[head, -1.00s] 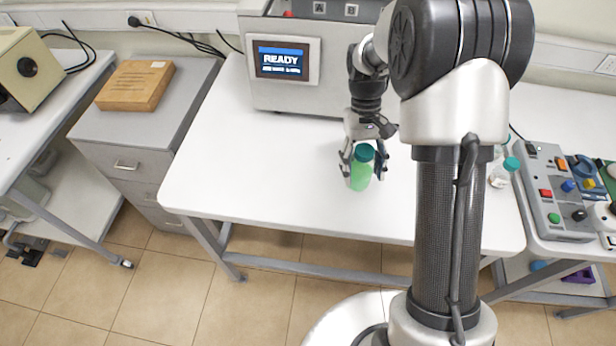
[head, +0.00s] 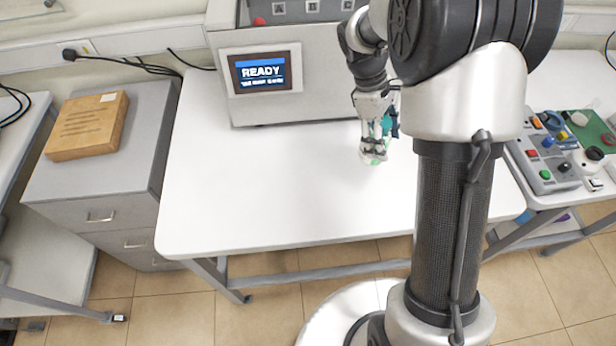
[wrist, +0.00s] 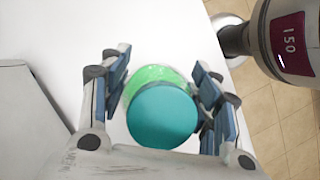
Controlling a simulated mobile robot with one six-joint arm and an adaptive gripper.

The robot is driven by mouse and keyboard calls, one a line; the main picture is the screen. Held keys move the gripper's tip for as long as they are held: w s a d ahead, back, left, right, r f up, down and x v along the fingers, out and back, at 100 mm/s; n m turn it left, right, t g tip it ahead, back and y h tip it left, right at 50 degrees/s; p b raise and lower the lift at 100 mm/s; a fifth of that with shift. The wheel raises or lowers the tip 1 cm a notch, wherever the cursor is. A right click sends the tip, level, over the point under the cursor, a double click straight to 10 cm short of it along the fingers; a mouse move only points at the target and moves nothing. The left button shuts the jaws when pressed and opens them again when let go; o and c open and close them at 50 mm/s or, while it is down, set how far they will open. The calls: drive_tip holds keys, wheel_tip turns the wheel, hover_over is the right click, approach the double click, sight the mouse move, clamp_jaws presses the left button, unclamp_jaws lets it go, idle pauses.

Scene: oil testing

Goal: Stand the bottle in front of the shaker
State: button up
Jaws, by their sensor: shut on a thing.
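The bottle is green with a teal cap; in the head view the bottle (head: 374,158) is at the right part of the white table, in front of the grey shaker (head: 300,105) with its READY screen. My gripper (head: 377,148) is around it and hides much of it. In the wrist view the teal cap of the bottle (wrist: 162,118) and its green body lie between the blue-padded fingers of my gripper (wrist: 163,82), which is shut on it. I cannot tell whether the bottle touches the table.
The white table (head: 260,190) is clear left of the bottle. A grey drawer unit (head: 100,185) with a wooden box (head: 88,125) stands at the left. A control box with buttons (head: 545,150) sits at the right. My arm hides part of the table's right side.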

drive_tip(key=w+d+r+n+t+p, duration=0.1)
drive_tip(key=w+d+r+n+t, duration=0.2)
drive_tip(key=n, duration=1.1)
drive_tip(key=shift+d+r+t+p, duration=0.35)
drive_tip(key=shift+d+r+t, duration=0.85)
drive_tip(key=shift+d+r, duration=2.1)
drive_tip(key=f+b, duration=0.3)
drive_tip(key=f, duration=0.3)
drive_tip(key=f+b, duration=0.2)
drive_tip(key=f, duration=0.5)
drive_tip(key=f+b, duration=0.3)
drive_tip(key=f, duration=0.3)
drive_tip(key=shift+w+a+f+b, duration=0.1)
drive_tip(key=shift+a+f+b, duration=0.1)
drive_tip(key=shift+a+b, duration=0.15)
drive_tip(key=shift+r, duration=0.1)
drive_tip(key=o, duration=0.9)
drive_tip(key=shift+f, duration=0.2)
drive_tip(key=o, duration=0.5)
